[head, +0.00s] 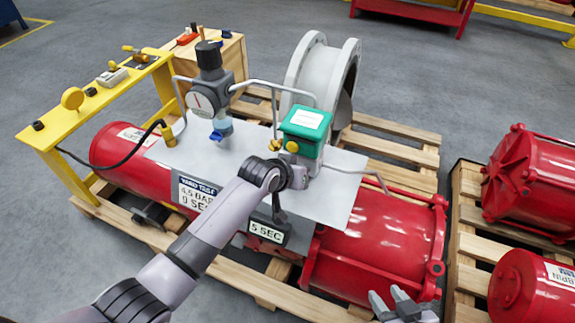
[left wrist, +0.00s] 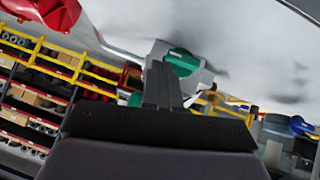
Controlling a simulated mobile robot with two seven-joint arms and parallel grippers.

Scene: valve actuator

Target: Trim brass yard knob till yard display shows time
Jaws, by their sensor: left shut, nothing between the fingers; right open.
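The green-topped valve unit (head: 303,126) stands on the grey plate, with a brass knob (head: 275,145) at its left and a second brass piece (head: 292,147) on its near face. My left gripper (head: 292,176) is just in front of this unit; its fingertips are hard to make out in the head view. In the left wrist view its fingers (left wrist: 162,82) are shut and empty, pointing toward the green part (left wrist: 182,62). I cannot tell whether they touch the knob. A display (head: 266,232) below reads 5 SEC. My right gripper (head: 400,308) is open and empty at the bottom.
A sign (head: 197,192) beside the display reads 4.5 BAR, 9 SEC. A gauge and regulator (head: 208,85) stand left of the green unit. Metal tubing and a grey flanged pipe (head: 318,75) are behind. Red cylinders on pallets (head: 459,240) lie at right, and a yellow bench (head: 95,95) stands left.

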